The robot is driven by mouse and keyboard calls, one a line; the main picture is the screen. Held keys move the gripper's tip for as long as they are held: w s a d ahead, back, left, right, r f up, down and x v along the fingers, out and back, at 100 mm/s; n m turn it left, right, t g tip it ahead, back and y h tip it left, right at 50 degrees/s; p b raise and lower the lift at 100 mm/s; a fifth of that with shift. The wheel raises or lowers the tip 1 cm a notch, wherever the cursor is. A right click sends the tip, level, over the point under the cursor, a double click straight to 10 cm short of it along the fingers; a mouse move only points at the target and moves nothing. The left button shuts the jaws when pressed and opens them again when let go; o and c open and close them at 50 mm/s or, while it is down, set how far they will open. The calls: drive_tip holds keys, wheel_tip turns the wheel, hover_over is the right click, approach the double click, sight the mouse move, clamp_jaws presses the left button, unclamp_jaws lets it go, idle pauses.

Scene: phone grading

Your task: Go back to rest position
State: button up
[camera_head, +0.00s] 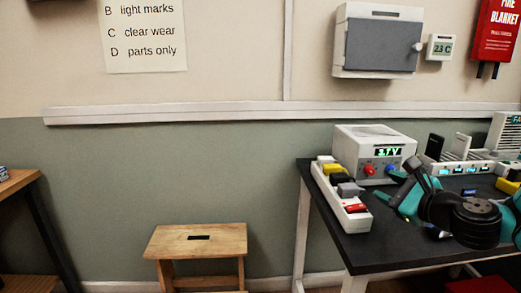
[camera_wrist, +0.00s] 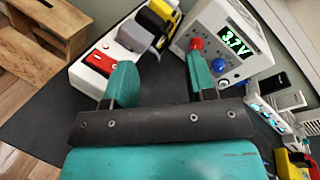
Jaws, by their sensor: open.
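My gripper (camera_wrist: 162,85) is open, with its two teal fingers apart and nothing between them in the wrist view. In the head view my gripper (camera_head: 393,187) is at the right, over the dark table (camera_head: 365,252), just in front of the power supply (camera_head: 352,147). The power supply, also in the wrist view (camera_wrist: 257,52), is a white box with a green 3.7 V display and red and blue knobs. A white power strip (camera_head: 328,188) with yellow, black, grey and red plugs lies along the table's left edge; it also shows in the wrist view (camera_wrist: 88,78).
A white rack (camera_head: 432,168) with upright phones stands at the table's back right. A wooden stool (camera_head: 180,240) stands on the floor left of the table. A brown bench (camera_head: 18,181) is at the far left. Open floor and wall lie between bench and stool.

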drive_tip(key=s+a+r+n+g+y, duration=0.1)
drive_tip(key=s+a+n+g+y, duration=0.1)
drive_tip(key=s+a+n+g, duration=0.55)
drive_tip(key=s+a+r+n+g+y, duration=0.1)
drive_tip(key=s+a+n+g+y, duration=0.2)
drive_tip(key=a+n, duration=0.7)
drive_tip(key=s+n+g+h, duration=0.55)
drive_tip(key=s+n, duration=0.75)
drive_tip(key=s, duration=0.4)
wheel_tip(320, 180, up, 16)
drive_tip(key=s+d+p, duration=0.1)
drive_tip(key=p, duration=1.4)
drive_tip(key=shift+f+h, duration=0.15)
drive_tip(key=shift+h, duration=0.2)
drive_tip(key=shift+s+n, duration=0.1)
drive_tip(key=shift+n, duration=0.15)
drive_tip(key=shift+d, duration=0.1)
